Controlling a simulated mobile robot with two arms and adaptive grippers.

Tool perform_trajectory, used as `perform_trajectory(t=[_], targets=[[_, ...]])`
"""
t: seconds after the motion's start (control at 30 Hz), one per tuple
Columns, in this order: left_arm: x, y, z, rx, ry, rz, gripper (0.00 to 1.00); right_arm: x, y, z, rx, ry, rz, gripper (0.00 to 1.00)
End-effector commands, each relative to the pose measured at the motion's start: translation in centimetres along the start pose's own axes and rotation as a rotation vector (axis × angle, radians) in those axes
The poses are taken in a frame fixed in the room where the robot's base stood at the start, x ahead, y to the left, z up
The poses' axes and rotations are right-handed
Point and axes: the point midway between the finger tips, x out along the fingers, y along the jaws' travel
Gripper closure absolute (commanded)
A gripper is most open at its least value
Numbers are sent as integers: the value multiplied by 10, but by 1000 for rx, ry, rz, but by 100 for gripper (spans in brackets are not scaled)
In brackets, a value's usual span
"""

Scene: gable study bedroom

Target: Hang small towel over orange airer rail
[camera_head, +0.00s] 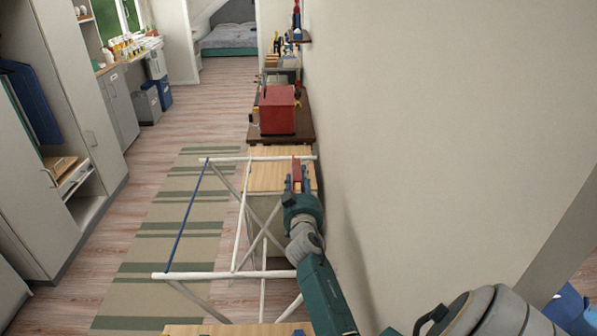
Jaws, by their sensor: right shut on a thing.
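A white airer (210,275) stands left of the wall, with a blue rail (189,215) on its left side. My right gripper (297,182) is at the far right part of the airer, near its far crossbar. It is shut on a narrow rust-red strip (296,168), which seems to be the small towel, seen nearly edge-on. Its lower part is hidden by the fingers. I cannot make out the orange rail apart from this strip; my right arm covers that side of the airer. I cannot tell whether the towel touches a rail. My left gripper is out of view.
The wall (430,130) rises close on the right of my right arm. A wooden-topped cabinet (264,178) stands under the airer's far end. Beyond it, a red box (278,110) sits on a dark brown surface. A striped rug (160,240) and open floor lie left.

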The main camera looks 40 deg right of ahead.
Motion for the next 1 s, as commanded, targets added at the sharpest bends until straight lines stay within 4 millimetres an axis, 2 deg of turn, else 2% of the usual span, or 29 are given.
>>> perform_trajectory(t=[0.13, 0.3, 0.43, 0.57, 0.8, 1.0], targets=[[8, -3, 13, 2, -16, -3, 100, 0, -1, 10, -2, 0, -1, 100], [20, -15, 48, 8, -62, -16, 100, 0, -3, 27, -1, 0, -1, 100], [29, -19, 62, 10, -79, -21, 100, 0, -4, 40, -1, 1, -1, 100], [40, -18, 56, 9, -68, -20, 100, 0, -5, 52, -2, 1, -1, 100], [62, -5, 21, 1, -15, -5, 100, 0, -8, 77, -2, 0, -2, 100], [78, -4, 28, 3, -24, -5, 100, 0, -9, 96, -1, 0, -1, 100]])
